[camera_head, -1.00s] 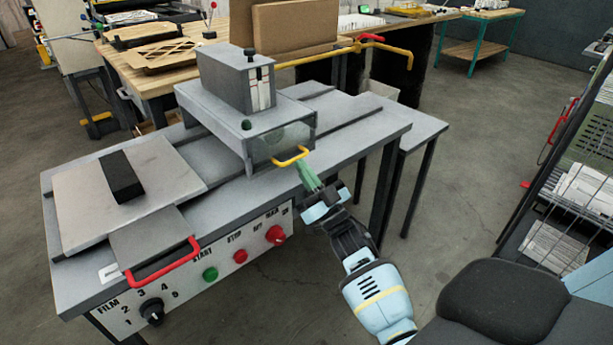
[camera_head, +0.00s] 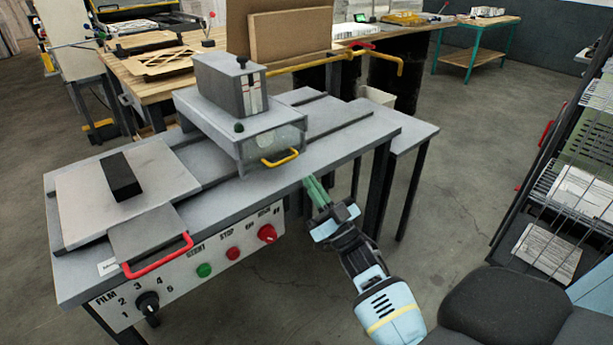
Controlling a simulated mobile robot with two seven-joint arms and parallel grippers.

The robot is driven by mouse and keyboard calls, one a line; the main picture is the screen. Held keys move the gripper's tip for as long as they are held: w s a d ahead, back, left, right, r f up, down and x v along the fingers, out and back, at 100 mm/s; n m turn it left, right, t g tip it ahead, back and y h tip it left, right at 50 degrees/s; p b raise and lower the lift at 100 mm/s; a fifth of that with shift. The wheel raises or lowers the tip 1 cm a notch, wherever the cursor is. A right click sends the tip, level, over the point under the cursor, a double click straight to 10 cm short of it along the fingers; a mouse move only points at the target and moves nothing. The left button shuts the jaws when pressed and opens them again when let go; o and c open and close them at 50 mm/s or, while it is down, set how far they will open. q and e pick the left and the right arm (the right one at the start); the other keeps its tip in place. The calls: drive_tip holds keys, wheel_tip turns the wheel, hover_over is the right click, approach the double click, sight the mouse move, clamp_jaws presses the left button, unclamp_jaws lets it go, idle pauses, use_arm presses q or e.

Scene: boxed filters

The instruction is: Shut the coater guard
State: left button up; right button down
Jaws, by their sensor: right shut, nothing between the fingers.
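The coater (camera_head: 300,150) is a grey bench machine with a raised housing. Its guard (camera_head: 288,137) is a clear panel at the front of the housing, with a yellow handle (camera_head: 280,160) along its lower edge. The panel looks down against the housing front, but I cannot tell if it is fully seated. My right gripper (camera_head: 317,188) has green fingers, shut and empty. It is in front of the coater's front edge, below and right of the yellow handle and apart from it. My left gripper is out of view.
A flat plate with a black block (camera_head: 122,180) and a red handle (camera_head: 160,262) is at the coater's left. Knobs and buttons line the front panel (camera_head: 220,262). A wire rack (camera_head: 570,190) stands at the right. Open floor lies between the rack and coater.

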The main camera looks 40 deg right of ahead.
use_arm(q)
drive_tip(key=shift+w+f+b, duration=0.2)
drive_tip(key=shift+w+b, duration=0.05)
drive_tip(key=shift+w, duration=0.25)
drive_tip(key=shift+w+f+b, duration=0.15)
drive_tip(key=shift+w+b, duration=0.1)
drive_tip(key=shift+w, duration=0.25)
use_arm(e)
drive_tip(key=v, duration=0.6)
drive_tip(key=shift+s+f, duration=0.2)
drive_tip(key=shift+f, duration=0.2)
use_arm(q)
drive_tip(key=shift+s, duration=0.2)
